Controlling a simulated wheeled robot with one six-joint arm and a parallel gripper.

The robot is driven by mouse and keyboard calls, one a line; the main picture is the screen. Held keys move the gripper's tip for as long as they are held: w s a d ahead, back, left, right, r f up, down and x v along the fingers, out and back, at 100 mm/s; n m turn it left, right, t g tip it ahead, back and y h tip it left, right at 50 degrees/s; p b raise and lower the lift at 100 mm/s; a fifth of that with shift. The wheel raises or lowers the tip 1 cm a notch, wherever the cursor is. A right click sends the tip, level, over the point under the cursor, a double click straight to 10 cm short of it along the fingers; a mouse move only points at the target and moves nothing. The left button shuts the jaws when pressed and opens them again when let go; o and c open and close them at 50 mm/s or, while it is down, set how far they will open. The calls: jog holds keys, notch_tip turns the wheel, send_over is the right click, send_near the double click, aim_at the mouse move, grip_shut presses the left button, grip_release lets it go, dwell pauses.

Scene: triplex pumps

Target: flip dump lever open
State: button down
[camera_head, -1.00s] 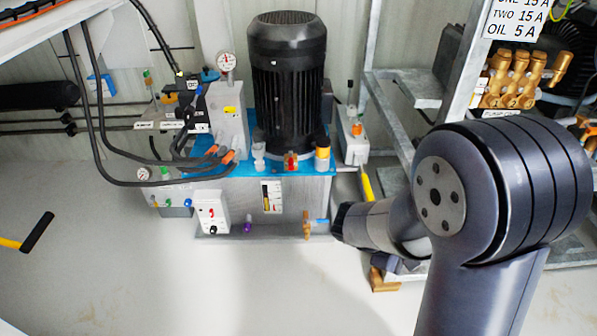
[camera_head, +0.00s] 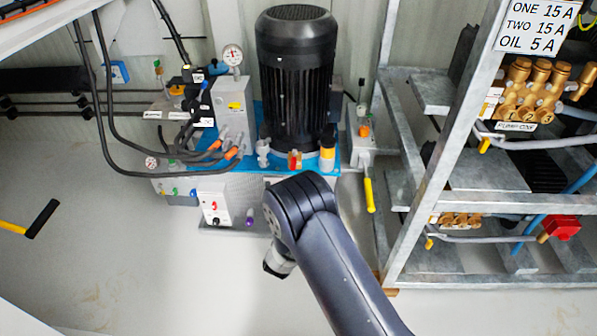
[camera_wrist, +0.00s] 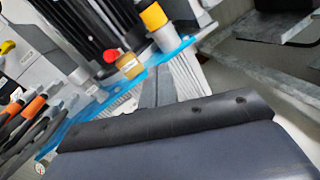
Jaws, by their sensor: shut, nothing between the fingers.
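No lever in view carries a readable dump label. A long yellow handle (camera_head: 369,194) hangs downward from a grey box right of the black motor, in the head view. Small yellow handles also show under the brass pump heads (camera_head: 484,145) at the right. My arm reaches up in front of the hydraulic unit, its dark joint covering the tank's lower right. My gripper's fingers do not show in either view. The wrist view shows a dark part of my arm below, with the blue tank top (camera_wrist: 104,103), a red-and-yellow fitting (camera_wrist: 127,66) and a yellow cap (camera_wrist: 153,17) beyond.
The black motor (camera_head: 296,80) stands on the blue tank top. Black hoses (camera_head: 108,125) loop at its left. A grey metal rack (camera_head: 470,205) with pumps fills the right side. Open pale floor (camera_head: 130,250) lies at the lower left.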

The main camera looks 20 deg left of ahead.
aim_at(294, 160)
jog(key=s+a+f+n+y, duration=0.2)
jog(key=a+f+n+y, duration=0.1)
jog(key=a, duration=0.3)
jog(key=shift+f+n+y, duration=0.3)
jog(key=shift+n+y, duration=0.2)
jog(key=shift+y, duration=0.3)
jog(key=shift+w+d, duration=0.1)
jog(key=shift+w, duration=0.05)
jog(key=w+a+r+b, duration=0.1)
jog(key=w+r+b, duration=0.3)
jog(key=w, duration=0.6)
jog(key=shift+w+r+b, duration=0.2)
jog(key=shift+r+b, duration=0.1)
jog(key=shift+b, duration=0.05)
jog(key=shift+a, duration=0.1)
